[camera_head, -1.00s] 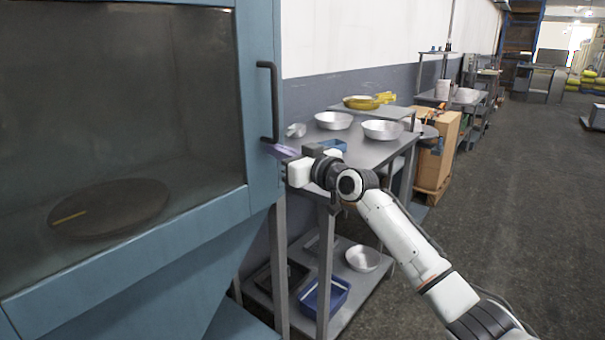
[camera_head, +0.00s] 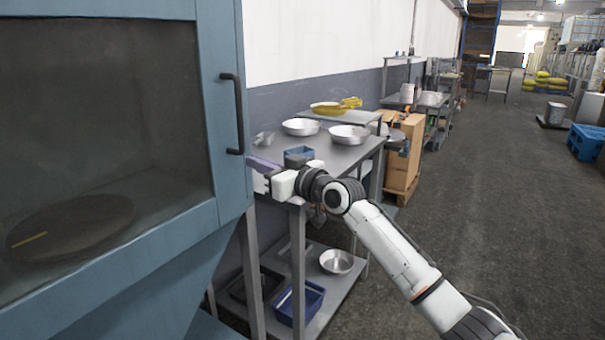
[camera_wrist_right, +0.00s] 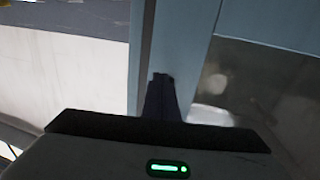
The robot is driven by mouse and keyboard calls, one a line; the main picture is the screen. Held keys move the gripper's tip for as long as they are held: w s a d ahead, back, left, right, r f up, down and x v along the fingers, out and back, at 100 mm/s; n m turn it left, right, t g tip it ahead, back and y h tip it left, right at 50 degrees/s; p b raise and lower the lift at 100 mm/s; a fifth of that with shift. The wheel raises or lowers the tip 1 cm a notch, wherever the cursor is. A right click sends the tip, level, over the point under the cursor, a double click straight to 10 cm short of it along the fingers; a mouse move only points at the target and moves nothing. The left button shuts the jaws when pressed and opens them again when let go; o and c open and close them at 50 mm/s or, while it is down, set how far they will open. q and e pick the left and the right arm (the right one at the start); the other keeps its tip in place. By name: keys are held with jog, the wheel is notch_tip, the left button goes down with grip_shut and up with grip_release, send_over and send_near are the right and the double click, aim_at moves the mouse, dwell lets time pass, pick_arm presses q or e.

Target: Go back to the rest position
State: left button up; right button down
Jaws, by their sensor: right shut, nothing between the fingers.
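My right gripper (camera_head: 258,177) shows in the head view beside the blue cabinet's door edge, in front of the steel table. It is shut and empty, with its fingers pointing left toward the cabinet. In the right wrist view the dark shut fingers (camera_wrist_right: 162,98) stand in front of the blue cabinet frame (camera_wrist_right: 180,45). I cannot tell whether they touch it. The blue cabinet (camera_head: 225,190) fills the left of the head view, its door closed, with a dark handle (camera_head: 238,115). A round dark plate (camera_head: 75,225) lies inside behind the glass. My left gripper is not in view.
The steel table (camera_head: 345,156) holds metal pans (camera_head: 349,134), a small blue box (camera_head: 299,153) and yellow items (camera_head: 335,106). Its lower shelf (camera_head: 335,290) carries a blue bin (camera_head: 302,301) and a bowl (camera_head: 336,262).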

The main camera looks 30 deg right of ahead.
jog(key=d+v, duration=0.1)
jog(key=v, duration=0.8)
jog(key=shift+w+d+f+b, duration=0.15)
jog(key=shift+w+d+b, duration=0.05)
jog(key=shift+d+b, duration=0.25)
jog(key=s+a+f+g+h, duration=0.1)
jog(key=s+a+f, duration=0.25)
jog(key=f, duration=0.65)
jog(key=s+a+f+g, duration=0.2)
jog(key=s+f, duration=0.3)
jog(key=f, duration=0.5)
jog(key=s+a+f+g+h, duration=0.15)
jog(key=s+f, duration=0.25)
jog(key=f, duration=0.5)
jog(key=s+a+f+m+g, duration=0.1)
jog(key=s+a+f+g, duration=0.1)
jog(key=s+f, duration=0.6)
jog(key=s+a+f+g+h, duration=0.1)
jog(key=s+a+f, duration=0.3)
jog(key=s+f, duration=0.5)
jog(key=s+g, duration=0.1)
jog(key=s, duration=0.7)
jog(key=shift+f+m, duration=0.3)
jog(key=shift+m, duration=0.1)
